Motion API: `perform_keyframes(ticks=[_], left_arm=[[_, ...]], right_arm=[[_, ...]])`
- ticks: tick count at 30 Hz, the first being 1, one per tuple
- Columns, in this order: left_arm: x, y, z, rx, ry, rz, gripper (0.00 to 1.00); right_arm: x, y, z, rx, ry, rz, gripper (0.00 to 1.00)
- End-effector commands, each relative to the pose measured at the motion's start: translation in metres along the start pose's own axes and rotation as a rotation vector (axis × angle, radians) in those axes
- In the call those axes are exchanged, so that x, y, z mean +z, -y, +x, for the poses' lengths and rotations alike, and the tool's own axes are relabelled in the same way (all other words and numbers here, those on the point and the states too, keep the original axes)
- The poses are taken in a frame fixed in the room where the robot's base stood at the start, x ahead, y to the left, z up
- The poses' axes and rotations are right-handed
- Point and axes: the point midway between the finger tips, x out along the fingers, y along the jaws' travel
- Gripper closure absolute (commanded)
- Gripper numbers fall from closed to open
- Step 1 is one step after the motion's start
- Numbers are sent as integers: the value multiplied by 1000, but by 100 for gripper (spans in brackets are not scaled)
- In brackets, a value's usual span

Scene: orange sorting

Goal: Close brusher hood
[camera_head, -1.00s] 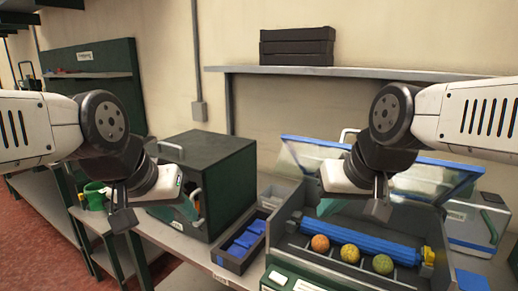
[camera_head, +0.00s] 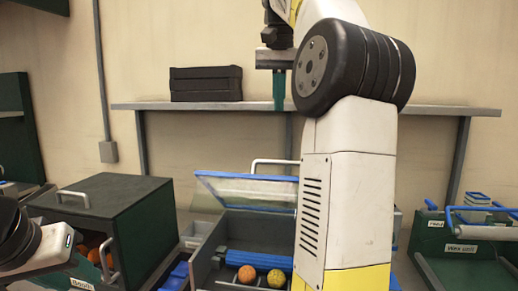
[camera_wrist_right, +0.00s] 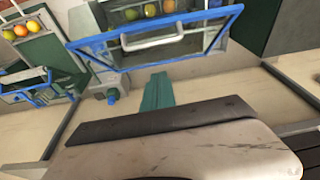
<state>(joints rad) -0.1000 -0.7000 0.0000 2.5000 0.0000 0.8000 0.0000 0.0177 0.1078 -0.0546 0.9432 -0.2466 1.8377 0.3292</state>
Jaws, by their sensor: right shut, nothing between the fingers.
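The brusher (camera_head: 205,260) is an open-topped grey box at the centre of the head view, partly hidden by my right arm. Its clear, blue-framed hood (camera_head: 240,190) stands raised, with a pale handle (camera_head: 272,162) at its edge. In the right wrist view the hood (camera_wrist_right: 200,42) and its white handle (camera_wrist_right: 152,42) lie beyond my fingers. My right gripper (camera_head: 279,92) is raised above the hood, pointing down, shut and empty; its teal fingers (camera_wrist_right: 158,92) are together and apart from the handle. My left gripper's body (camera_head: 45,252) is at the left edge; its fingertips are out of frame.
An orange fruit (camera_head: 246,274) and a yellow one (camera_head: 276,278) lie in the brusher by a blue roller. A dark green box (camera_head: 110,215) stands left. A wall shelf (camera_head: 200,106) holds a black crate (camera_head: 205,84). A green unit (camera_head: 470,250) stands right.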

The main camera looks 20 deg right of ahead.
Motion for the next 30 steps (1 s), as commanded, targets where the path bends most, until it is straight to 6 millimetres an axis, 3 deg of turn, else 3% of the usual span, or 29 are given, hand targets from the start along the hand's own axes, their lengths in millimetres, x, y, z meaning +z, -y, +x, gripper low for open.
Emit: perform_keyframes(ticks=[5, 10, 14, 24, 30], left_arm=[[0, 0, 0, 0, 0, 0, 64], [0, 0, 0, 0, 0, 0, 64], [0, 0, 0, 0, 0, 0, 64], [0, 0, 0, 0, 0, 0, 64], [0, 0, 0, 0, 0, 0, 64]], right_arm=[[-7, -4, -4, 20, 12, 40, 100], [-6, -5, 7, 21, 13, 42, 100], [-6, -6, 27, 21, 14, 41, 100], [-4, -7, 99, 20, 15, 41, 100], [15, -6, 113, 19, 11, 39, 100]])
